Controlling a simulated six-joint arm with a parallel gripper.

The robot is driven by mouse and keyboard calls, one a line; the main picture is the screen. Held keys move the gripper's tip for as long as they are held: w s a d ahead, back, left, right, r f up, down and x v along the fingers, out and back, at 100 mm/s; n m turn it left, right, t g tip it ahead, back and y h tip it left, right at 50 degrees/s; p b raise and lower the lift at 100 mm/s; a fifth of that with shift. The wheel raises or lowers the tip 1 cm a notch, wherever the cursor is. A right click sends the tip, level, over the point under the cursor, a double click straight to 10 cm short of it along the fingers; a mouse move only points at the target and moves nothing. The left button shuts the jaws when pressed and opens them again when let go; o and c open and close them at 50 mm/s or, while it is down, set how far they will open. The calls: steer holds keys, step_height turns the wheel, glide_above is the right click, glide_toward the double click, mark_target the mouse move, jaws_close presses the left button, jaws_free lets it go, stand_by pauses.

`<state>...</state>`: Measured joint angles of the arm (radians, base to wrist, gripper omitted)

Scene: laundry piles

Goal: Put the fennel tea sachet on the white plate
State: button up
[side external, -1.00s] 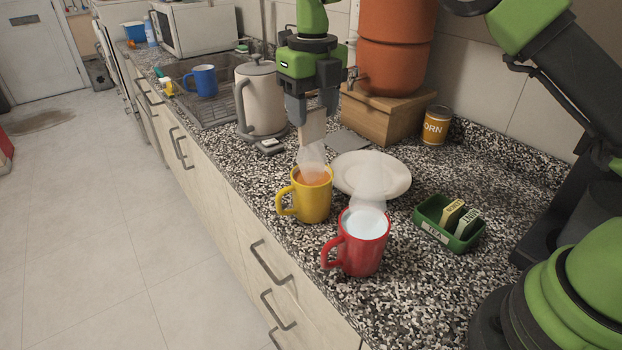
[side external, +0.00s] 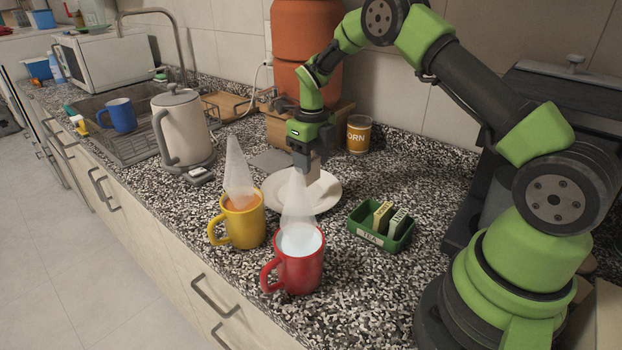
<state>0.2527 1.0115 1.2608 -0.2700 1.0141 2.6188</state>
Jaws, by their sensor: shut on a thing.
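My gripper (side external: 307,163) is above the white plate (side external: 330,193), pointing down and shut on a small beige sachet (side external: 314,171). The sachet is partly hidden by the fingers and by steam, and I cannot read a label on it. I cannot tell whether it touches the plate. The plate lies flat on the speckled counter behind the red mug. A green tea box (side external: 368,239) right of the plate holds two upright sachets, a yellowish one (side external: 383,214) and a green-and-pale one (side external: 398,222); their names are too small to read.
A steaming yellow mug (side external: 243,222) and a steaming red mug (side external: 299,262) stand in front of the plate. A kettle (side external: 180,127) and a blue mug (side external: 121,115) are to the left. A corn can (side external: 358,134) stands behind. The counter right of the red mug is clear.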

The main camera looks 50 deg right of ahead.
mark_target(314, 174)
steer(key=shift+f, duration=2.2)
steer(key=o, duration=0.9)
steer(key=shift+f, duration=0.1)
